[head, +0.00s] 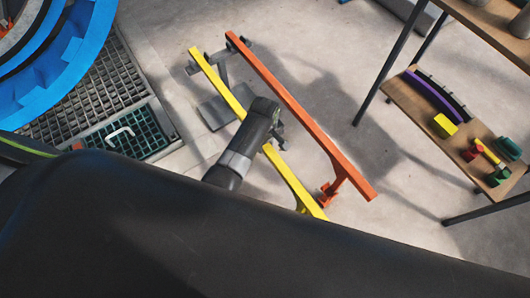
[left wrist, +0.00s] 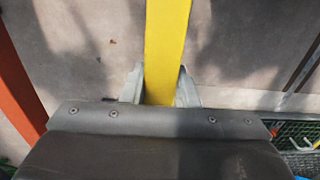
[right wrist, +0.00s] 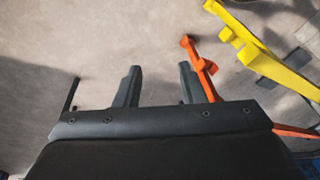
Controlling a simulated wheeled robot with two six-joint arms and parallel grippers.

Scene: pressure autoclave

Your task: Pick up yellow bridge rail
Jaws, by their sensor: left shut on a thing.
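The yellow bridge rail (head: 292,182) is a long, narrow bar running diagonally through the middle of the head view. My left gripper (head: 266,128) is across its middle and hides that part. In the left wrist view the yellow rail (left wrist: 167,45) lies between the two fingers of my left gripper (left wrist: 161,88), which is shut on it. The yellow rail's bracketed end also shows at the upper right of the right wrist view (right wrist: 262,60). In that view my right gripper (right wrist: 158,85) is open, with nothing between its fingers.
An orange rail (head: 310,125) runs beside the yellow one on its right; its end (right wrist: 203,72) shows by my right gripper's right finger. A wooden shelf (head: 408,102) with small coloured parts stands at right. A blue ring (head: 62,75) and floor grating (head: 100,90) are at left.

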